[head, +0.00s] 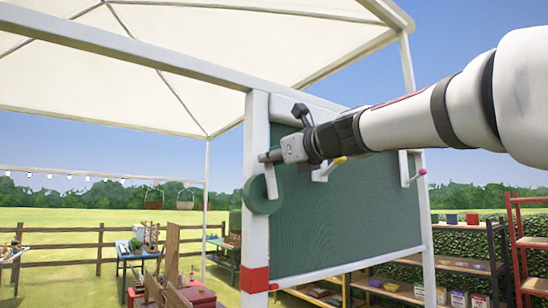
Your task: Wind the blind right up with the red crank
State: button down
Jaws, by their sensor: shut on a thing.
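The blind, a dark green sheet (345,215), hangs down in a white frame, its pale bottom bar (350,263) low between the posts. My gripper (265,157) reaches in from the right across the blind's top left. It is shut on the handle end of a crank, whose white arm (270,181) runs down in front of a round green disc (260,200) at the left post. The handle and its colour are hidden by the fingers.
The left white post (254,225) with a red band (255,279) stands close beside my gripper. A cream canopy (150,65) is overhead. Shelves (455,264) stand behind the blind at right. A red box (198,298) and tables are at lower left. Open grass lies beyond.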

jog(key=shift+w+d+f, duration=0.1)
dwell(0.4)
jog(key=c, duration=1.4)
grip_release()
jog(key=shift+c, duration=0.2)
jog(key=v, duration=1.2)
